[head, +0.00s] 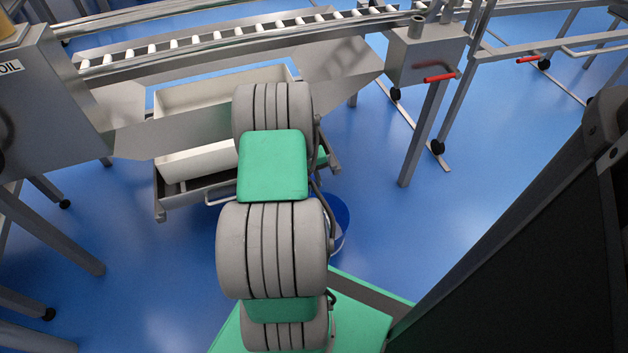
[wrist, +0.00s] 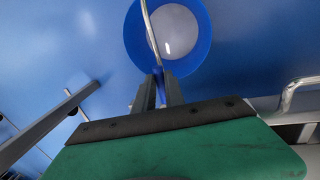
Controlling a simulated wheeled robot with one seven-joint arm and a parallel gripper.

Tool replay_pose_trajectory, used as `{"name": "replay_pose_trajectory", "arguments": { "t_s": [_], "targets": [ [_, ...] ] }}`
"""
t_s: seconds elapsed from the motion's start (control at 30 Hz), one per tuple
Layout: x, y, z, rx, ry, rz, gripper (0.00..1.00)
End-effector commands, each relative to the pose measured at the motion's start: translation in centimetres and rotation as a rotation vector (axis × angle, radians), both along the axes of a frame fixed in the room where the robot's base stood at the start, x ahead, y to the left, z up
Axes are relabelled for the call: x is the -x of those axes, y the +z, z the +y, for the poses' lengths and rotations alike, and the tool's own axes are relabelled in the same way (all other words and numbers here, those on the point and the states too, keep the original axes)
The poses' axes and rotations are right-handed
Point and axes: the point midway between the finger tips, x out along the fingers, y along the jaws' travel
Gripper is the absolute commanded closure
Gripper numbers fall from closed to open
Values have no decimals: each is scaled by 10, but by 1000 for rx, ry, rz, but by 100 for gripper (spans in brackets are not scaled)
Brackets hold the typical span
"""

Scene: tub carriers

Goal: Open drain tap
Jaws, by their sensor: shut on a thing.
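A thin bent metal rod (wrist: 149,28) runs up from that piece to the top edge of the picture. The tap's body is not clear to see. In the head view the bucket (head: 342,218) shows only partly behind my arm, and my gripper and the held piece are hidden there.
A steel trough with a roller conveyor (head: 225,42) runs across the back. A cream tub (head: 192,97) sits in a low frame beneath it. Red-handled levers (head: 440,78) are on the right. Steel legs (head: 424,135) stand on open blue floor. A metal rail (wrist: 290,95) is near the gripper's right.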

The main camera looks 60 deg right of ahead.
Motion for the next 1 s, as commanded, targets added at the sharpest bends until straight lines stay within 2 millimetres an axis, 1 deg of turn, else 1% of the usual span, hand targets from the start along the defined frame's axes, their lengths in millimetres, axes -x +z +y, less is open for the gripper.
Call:
{"name": "replay_pose_trajectory", "arguments": {
  "t_s": [0.37, 0.5, 0.63, 0.77, 0.8, 1.0],
  "targets": [
    [0, 1, 0, 1, 1, -1, 100],
    [2, 5, -2, -1, 41, -1, 100],
    [2, 1, -3, 1, 62, -1, 100],
    [2, 1, -3, 2, 61, -2, 100],
    [2, 1, -3, 2, 61, -1, 84],
    [3, 0, -3, 1, 60, -1, 68]
  ]
}}
